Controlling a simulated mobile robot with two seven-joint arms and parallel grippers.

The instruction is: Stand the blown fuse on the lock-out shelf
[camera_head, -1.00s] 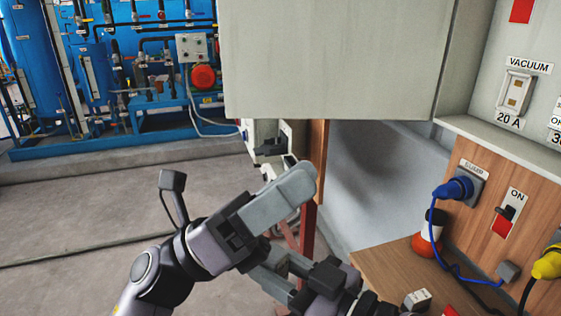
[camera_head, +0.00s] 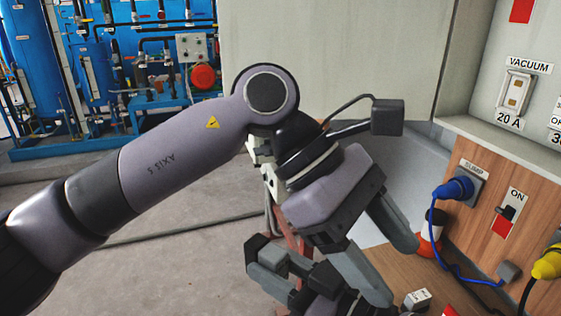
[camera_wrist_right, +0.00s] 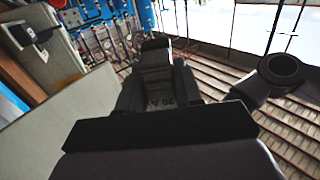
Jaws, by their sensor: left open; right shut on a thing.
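A dark grey block marked "20 A" (camera_wrist_right: 160,101), apparently the blown fuse, is gripped between the fingers of my right gripper (camera_wrist_right: 157,82) in the right wrist view. In the head view my right gripper (camera_head: 290,264) is low in the middle, partly behind my left gripper; I cannot make out the fuse there. My left gripper (camera_head: 394,270) is open, its two fingers pointing down and right above the wooden shelf (camera_head: 452,288). I cannot tell whether this is the lock-out shelf. A small white block (camera_head: 417,299) with dark marking lies on the wood near the left fingertips.
The VACUUM 20 A socket (camera_head: 515,92) shows two brown contacts. A grey cabinet (camera_head: 345,60) hangs behind.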

